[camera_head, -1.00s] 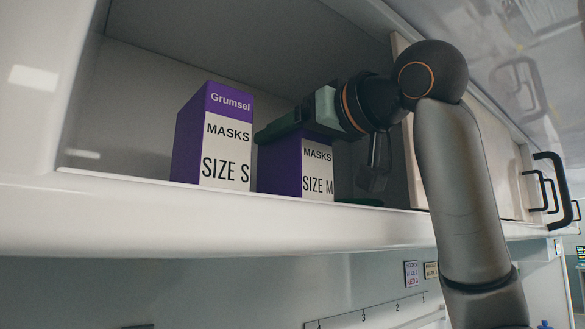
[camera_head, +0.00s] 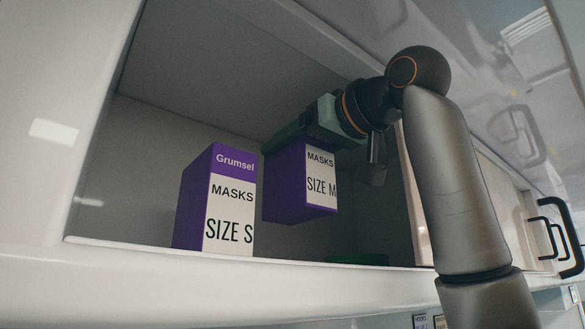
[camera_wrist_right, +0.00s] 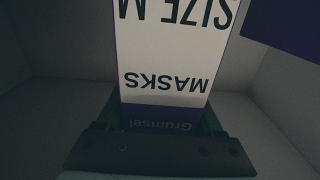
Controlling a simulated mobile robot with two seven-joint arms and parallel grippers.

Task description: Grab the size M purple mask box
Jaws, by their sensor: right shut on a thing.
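The purple mask box marked SIZE M (camera_head: 289,190) has a white label and hangs above the cupboard shelf, slightly tilted. My right gripper (camera_head: 300,137) is shut on its upper part. In the right wrist view the size M box (camera_wrist_right: 178,52) is upside down between the fingers (camera_wrist_right: 160,140), with MASKS and Grumsel on its label side. The purple box marked SIZE S (camera_head: 217,200) stands on the shelf just left of the held box. My left gripper is in none of the views.
The open cupboard's front edge (camera_head: 180,262) runs below the boxes. A low dark green thing (camera_head: 357,259) lies on the shelf at right. A sliding door panel with dark handles (camera_head: 560,235) is at right. The shelf under the held box is clear.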

